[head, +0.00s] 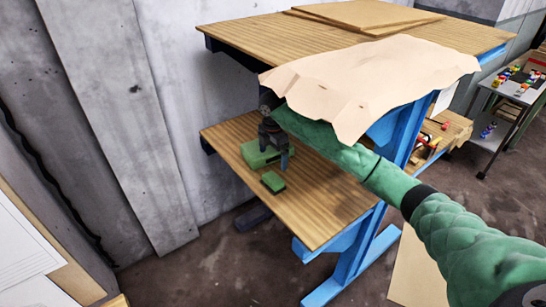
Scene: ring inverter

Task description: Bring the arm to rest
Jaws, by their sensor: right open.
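My right arm, in a green sleeve, reaches in from the lower right, below the upper table top. My right gripper (273,157) points down over the lower wooden shelf (318,210). Its dark fingers are apart. A green block-like object (254,158) sits on the shelf right behind the fingers, partly hidden by them. A smaller green piece (273,182) lies on the shelf in front of the gripper, apart from the larger one. I cannot tell whether the fingers touch the larger object. My left gripper is out of view.
A pale crumpled sheet (370,80) hangs over the upper table top (250,38), close above my right forearm. Blue table legs (362,240) stand beside the arm. A concrete wall (180,110) is behind. The shelf's front part is clear. A cart (508,92) with small coloured items stands at right.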

